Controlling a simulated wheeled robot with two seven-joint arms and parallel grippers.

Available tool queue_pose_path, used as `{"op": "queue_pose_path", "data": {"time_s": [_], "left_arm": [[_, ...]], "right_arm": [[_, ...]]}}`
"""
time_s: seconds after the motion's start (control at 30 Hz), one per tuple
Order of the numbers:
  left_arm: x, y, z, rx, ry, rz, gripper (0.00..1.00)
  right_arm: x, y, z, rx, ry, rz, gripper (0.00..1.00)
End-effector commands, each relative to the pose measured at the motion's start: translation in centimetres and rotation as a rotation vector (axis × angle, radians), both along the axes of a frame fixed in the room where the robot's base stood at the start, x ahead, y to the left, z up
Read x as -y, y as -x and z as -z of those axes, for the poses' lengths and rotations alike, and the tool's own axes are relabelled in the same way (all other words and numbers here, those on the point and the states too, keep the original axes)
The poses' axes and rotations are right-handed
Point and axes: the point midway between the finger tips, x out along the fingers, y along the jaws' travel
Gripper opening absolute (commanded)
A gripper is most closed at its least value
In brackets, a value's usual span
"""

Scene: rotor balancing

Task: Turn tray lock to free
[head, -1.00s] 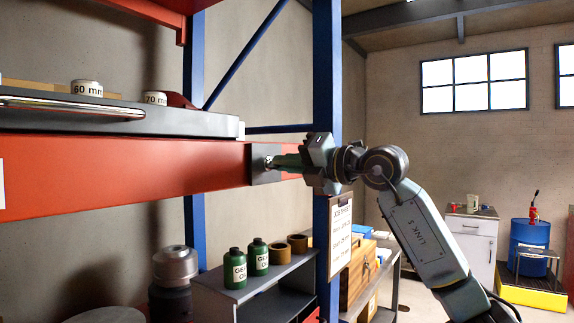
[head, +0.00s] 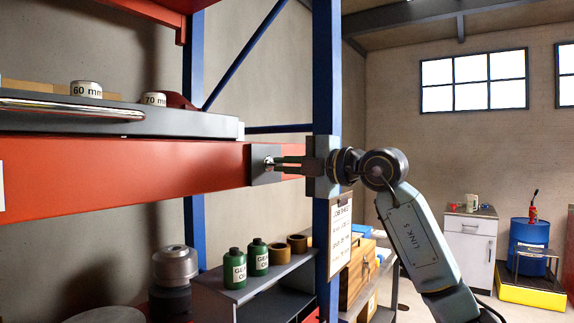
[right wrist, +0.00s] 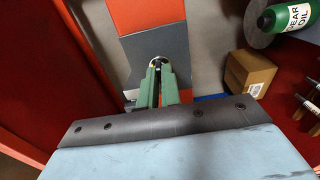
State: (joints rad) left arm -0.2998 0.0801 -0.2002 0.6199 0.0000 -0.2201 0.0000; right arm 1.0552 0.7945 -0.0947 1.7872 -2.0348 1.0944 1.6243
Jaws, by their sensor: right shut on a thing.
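The tray lock is a small metal knob (head: 268,163) on a dark plate (head: 262,178) at the right end of the red shelf beam (head: 120,180). My right gripper (head: 276,162) comes from the right and is shut on the lock knob. In the right wrist view, its green fingers (right wrist: 158,82) close together at the shiny knob (right wrist: 158,61), in front of the dark plate (right wrist: 158,48). The fingers hide much of the knob, so its exact angle is unclear. The grey tray (head: 180,125) with its chrome handle (head: 70,108) lies above the beam. My left gripper is not in view.
Rings marked 60 mm (head: 87,90) and 70 mm (head: 154,99) sit on the tray. A blue rack post (head: 326,90) stands behind my right gripper. Green gear oil bottles (head: 235,269) stand on a lower grey shelf. A cardboard box (right wrist: 250,72) shows in the right wrist view.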

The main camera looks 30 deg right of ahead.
Motion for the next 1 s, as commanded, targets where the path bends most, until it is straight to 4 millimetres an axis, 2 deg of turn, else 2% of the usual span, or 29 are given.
{"op": "queue_pose_path", "data": {"time_s": [0.47, 0.5, 0.67, 1.0], "left_arm": [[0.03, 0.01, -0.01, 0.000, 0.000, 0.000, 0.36], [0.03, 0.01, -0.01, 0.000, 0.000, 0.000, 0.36], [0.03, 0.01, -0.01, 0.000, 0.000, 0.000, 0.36], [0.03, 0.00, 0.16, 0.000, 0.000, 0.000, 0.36]], "right_arm": [[0.04, -0.01, 0.01, -0.006, -0.015, 0.001, 0.00], [0.03, 0.00, 0.01, -0.006, -0.015, 0.001, 0.08], [0.02, 0.00, 0.01, -0.006, -0.014, 0.001, 0.27], [0.19, 0.36, 0.06, -0.005, -0.013, 0.001, 0.27]]}}
